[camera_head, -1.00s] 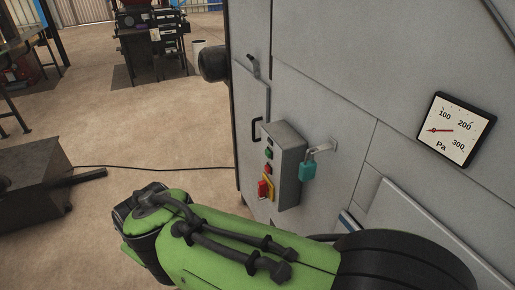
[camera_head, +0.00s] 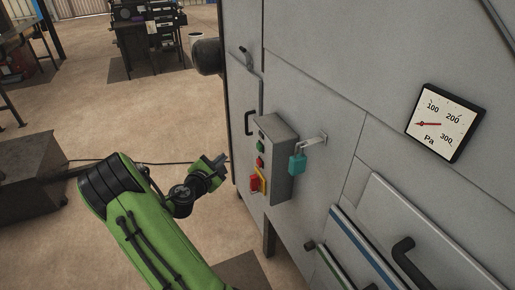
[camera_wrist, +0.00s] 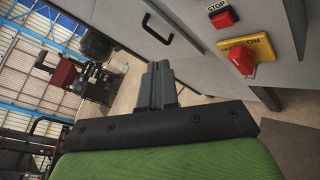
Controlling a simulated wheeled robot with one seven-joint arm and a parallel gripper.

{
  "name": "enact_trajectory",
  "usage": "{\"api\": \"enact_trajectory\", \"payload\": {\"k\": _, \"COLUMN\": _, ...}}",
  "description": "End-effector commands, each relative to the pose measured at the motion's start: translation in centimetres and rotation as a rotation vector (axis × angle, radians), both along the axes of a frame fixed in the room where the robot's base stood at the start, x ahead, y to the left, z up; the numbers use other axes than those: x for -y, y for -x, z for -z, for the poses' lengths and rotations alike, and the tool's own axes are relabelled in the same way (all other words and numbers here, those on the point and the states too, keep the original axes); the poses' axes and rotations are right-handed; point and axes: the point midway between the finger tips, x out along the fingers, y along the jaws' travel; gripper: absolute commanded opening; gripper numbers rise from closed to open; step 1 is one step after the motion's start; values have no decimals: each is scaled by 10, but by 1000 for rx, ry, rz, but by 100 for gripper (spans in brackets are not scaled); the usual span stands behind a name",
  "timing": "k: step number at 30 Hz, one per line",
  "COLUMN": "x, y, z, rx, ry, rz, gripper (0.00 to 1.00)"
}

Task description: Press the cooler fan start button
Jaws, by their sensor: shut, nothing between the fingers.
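A grey control box (camera_head: 284,161) is mounted on the side of the large grey machine. Its face carries a green button (camera_head: 261,145), a red button (camera_head: 259,162) below it, and a red rotary switch on a yellow plate (camera_head: 262,182). The wrist view shows the red button (camera_wrist: 222,17) labelled STOP and the red switch (camera_wrist: 241,60) at the upper right; the green button is outside that view. My gripper (camera_head: 222,160) is shut and empty, to the left of the box and apart from it. Its closed fingers (camera_wrist: 159,73) show in the wrist view.
A teal padlock (camera_head: 297,165) hangs on a hasp at the box's right. A black door handle (camera_head: 248,123) is left of the box. A dark metal block (camera_head: 30,172) stands on the floor at left, with a cable running toward the machine.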

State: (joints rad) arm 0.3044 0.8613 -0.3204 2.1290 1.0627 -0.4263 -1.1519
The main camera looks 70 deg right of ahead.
Motion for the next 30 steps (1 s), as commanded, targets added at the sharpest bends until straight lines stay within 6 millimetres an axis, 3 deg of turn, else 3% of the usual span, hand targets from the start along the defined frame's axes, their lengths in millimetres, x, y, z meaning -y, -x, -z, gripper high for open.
{"api": "enact_trajectory", "payload": {"k": 14, "x": 7, "y": 4, "z": 2, "rx": -46, "ry": 20, "rz": -12, "gripper": 0}}
{"api": "enact_trajectory", "payload": {"k": 30, "x": 59, "y": 55, "z": 0, "rx": -45, "ry": 19, "rz": -12, "gripper": 0}}
